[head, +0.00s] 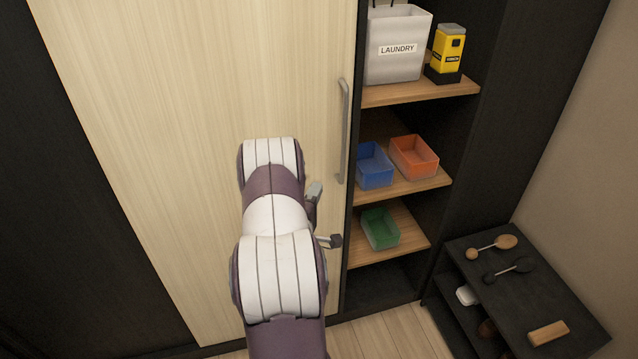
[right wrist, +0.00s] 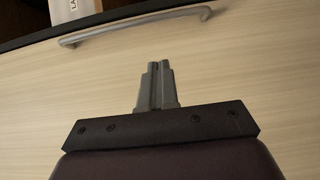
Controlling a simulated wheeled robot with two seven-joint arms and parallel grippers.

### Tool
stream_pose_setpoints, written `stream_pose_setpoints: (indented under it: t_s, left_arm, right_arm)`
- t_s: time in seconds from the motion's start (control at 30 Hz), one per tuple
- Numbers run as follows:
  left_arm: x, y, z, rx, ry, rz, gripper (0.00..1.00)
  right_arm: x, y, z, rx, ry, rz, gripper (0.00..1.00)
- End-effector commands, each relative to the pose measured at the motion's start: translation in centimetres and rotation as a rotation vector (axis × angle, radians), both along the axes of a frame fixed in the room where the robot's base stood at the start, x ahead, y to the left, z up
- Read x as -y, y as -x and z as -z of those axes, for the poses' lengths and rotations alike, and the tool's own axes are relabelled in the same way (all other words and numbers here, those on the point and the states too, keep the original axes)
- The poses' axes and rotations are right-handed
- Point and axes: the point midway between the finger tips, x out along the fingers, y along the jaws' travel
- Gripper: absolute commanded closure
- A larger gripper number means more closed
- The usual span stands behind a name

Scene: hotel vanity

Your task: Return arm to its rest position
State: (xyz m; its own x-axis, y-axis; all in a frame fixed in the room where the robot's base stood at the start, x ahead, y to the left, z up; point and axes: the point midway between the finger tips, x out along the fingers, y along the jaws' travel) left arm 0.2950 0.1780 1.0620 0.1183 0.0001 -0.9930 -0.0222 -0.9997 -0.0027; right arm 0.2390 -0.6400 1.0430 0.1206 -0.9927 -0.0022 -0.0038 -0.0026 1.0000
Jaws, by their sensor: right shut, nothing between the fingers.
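My right arm (head: 280,275) reaches up from the bottom of the head view, in front of a pale wood sliding door (head: 190,120). My right gripper (right wrist: 160,70) shows in the right wrist view with its two grey fingers together and nothing between them. It is in front of the door, apart from the long metal handle (right wrist: 135,24). In the head view the gripper is mostly hidden behind my arm; a small grey part shows by the arm's right side. My left gripper is in neither view.
Right of the door handle (head: 344,130), open shelves hold a laundry bag (head: 398,62), a yellow device (head: 448,52), and blue (head: 375,167), orange (head: 414,157) and green (head: 380,229) bins. A dark shoe rack-like stand (head: 535,285) holds brushes at lower right. Floor (head: 395,335) shows between.

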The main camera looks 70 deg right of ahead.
Motion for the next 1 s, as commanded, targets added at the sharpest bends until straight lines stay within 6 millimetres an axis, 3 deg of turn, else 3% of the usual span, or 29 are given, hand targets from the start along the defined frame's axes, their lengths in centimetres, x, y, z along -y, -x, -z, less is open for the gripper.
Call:
stream_pose_setpoints:
  t_s: [0.33, 0.37, 0.47, 0.5, 0.57, 0.63, 0.7, 0.8, 0.9, 1.0]
  left_arm:
    - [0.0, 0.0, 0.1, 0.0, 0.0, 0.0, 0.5]
    - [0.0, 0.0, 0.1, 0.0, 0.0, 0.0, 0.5]
    - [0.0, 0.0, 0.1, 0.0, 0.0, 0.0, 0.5]
    - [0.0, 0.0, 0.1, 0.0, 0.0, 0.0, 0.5]
    - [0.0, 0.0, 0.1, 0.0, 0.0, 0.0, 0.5]
    - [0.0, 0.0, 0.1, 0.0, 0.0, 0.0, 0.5]
    - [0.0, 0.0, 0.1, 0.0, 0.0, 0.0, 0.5]
    - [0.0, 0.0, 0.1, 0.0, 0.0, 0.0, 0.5]
    - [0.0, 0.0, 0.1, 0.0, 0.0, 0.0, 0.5]
    - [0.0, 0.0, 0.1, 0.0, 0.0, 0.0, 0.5]
  right_arm:
    - [-0.7, 0.1, 0.1, 0.04, -0.013, 0.001, 1.0]
    - [-0.7, 0.1, 0.8, 0.081, -0.049, 0.001, 1.0]
    - [-2.5, -0.2, 6.5, 0.287, -0.37, 0.015, 1.0]
    - [-4.1, -0.5, 8.8, 0.392, -0.553, 0.047, 1.0]
    - [-8.4, -2.6, 10.8, 0.525, -0.842, 0.095, 1.0]
    - [-15.4, -5.4, 11.0, 0.582, -1.153, 0.172, 1.0]
    - [-22.6, -6.7, 9.6, 0.536, -1.38, 0.263, 1.0]
    - [-32.0, -5.8, 6.1, 0.355, -1.556, 0.368, 1.0]
    - [-38.8, -4.0, 2.0, 0.132, -1.586, 0.316, 1.0]
    - [-42.7, -4.7, -0.6, 0.028, -1.574, 0.105, 1.0]
